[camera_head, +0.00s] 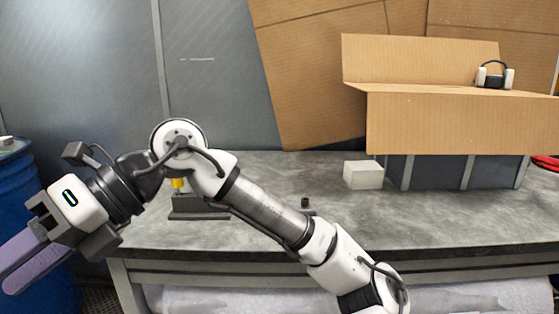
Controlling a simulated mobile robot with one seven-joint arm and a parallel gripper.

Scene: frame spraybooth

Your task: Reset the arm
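My arm reaches from the lower right of the head view up to a bend near the left end of the table, then down to the left. My gripper (22,262) is at the lower left, off the table's left end and in front of a blue drum. Its purple fingers lie close together and point down to the left. I see nothing between them, but the angle does not show clearly whether they touch.
A grey table (450,219) spans the view. A dark stand (199,207) is behind my arm. The blue drum (18,195) stands left.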

